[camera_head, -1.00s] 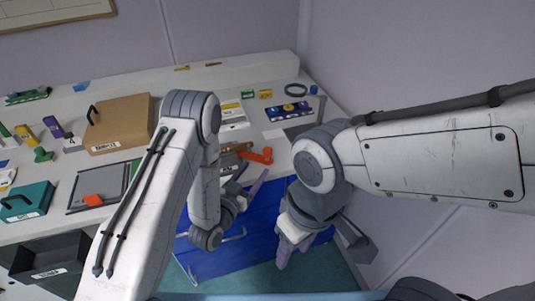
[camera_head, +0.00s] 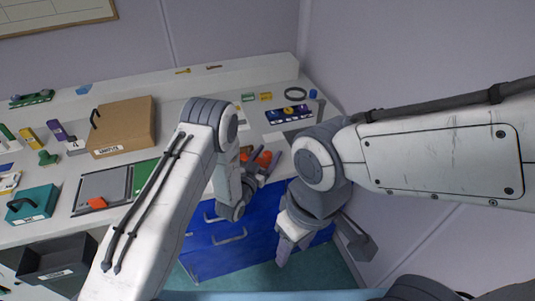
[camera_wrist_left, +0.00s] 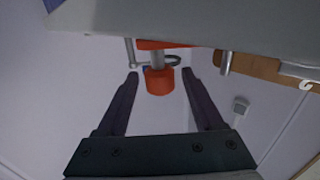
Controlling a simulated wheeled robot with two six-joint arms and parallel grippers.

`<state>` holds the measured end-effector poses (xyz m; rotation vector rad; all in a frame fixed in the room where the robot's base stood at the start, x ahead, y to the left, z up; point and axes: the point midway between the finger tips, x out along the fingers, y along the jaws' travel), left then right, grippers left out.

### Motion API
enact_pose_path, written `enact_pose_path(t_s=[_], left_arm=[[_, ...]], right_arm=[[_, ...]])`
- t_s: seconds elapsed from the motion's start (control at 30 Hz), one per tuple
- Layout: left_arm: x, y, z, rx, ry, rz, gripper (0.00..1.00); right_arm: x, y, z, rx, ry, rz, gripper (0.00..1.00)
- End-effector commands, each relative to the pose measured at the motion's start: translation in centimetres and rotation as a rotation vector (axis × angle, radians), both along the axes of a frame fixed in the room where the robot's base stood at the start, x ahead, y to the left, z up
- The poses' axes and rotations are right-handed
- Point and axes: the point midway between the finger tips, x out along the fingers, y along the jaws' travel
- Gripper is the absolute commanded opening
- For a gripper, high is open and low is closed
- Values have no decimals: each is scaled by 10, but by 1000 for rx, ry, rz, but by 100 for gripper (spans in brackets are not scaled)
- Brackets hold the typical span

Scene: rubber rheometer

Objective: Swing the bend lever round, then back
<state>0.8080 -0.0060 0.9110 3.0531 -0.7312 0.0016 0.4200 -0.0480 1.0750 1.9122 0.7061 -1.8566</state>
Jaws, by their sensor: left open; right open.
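The bend lever (camera_head: 262,158) shows orange-red near the bench's front edge, partly hidden by my left gripper. In the left wrist view its red round knob (camera_wrist_left: 159,82) hangs on a grey rod, in line with the gap between my fingers. My left gripper (camera_head: 264,168) is open around that gap, with space on both sides of the knob; I cannot tell whether the knob is fully between the fingertips. My right gripper (camera_head: 322,252) is open and empty, low in front of the blue drawers.
Blue drawers (camera_head: 235,250) with bar handles stand below the bench. A cardboard box (camera_head: 125,130), a teal case (camera_head: 32,203) and a grey tray (camera_head: 100,190) lie to the left. A rack with round pieces (camera_head: 289,113) lies at the back right. A wall closes off the right side.

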Motion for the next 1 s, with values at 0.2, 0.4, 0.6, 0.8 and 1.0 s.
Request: enact_pose_path(t_s=[0.2,0.4,0.6,0.8,1.0], left_arm=[[0,0,0,0,1,0,30],[-1,0,0,0,1,-1,0],[-1,0,0,0,1,-2,0],[-1,-1,0,0,1,-3,0],[-1,-1,0,0,1,-3,0]], right_arm=[[0,0,0,0,0,0,50],[0,0,0,0,0,0,50],[0,0,0,0,0,0,50],[0,0,0,0,0,0,50],[0,0,0,0,0,0,50]])
